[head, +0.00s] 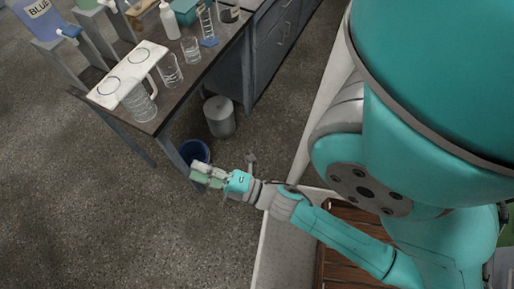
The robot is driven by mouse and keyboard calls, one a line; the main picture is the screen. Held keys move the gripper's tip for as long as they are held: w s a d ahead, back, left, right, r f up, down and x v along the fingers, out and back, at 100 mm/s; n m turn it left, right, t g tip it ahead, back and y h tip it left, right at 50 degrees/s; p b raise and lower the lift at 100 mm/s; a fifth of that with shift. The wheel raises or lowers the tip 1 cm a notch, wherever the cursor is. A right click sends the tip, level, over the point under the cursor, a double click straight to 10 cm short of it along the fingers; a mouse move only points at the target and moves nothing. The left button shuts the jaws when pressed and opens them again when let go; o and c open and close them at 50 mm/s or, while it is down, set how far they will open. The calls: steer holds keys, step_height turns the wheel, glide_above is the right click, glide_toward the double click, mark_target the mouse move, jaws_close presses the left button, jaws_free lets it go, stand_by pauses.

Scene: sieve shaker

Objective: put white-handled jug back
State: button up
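A clear jug (141,104) stands near the left front corner of the bench, in the head view. It looks like the white-handled jug, with a pale handle at its upper right. It overlaps the near end of a white mat (122,78) with two dark rings; whether it rests on the mat or beside it I cannot tell. My gripper (203,174) is off the bench, below and right of the jug in the picture, well apart from it. Its fingers are small and blurred, so whether they are open or shut is unclear. I see nothing held in them.
Two clear beakers (171,71) (191,50) stand right of the mat, with a white bottle (169,21) behind. A blue bin (194,152) and a grey canister (219,117) are on the floor under the bench, near my gripper.

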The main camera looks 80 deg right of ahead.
steer(key=s+a+m+g+y, duration=0.1)
steer(key=s+a+m+g, duration=0.1)
steer(key=s+m, duration=0.5)
steer(key=s+a+m+g+y, duration=0.1)
steer(key=s+a+m+g, duration=0.1)
steer(key=s+m, duration=0.5)
steer(key=shift+s+a+f+g, duration=0.25)
steer(key=shift+s+a+g, duration=0.15)
steer(key=shift+s+g, duration=0.25)
steer(key=shift+w, duration=0.1)
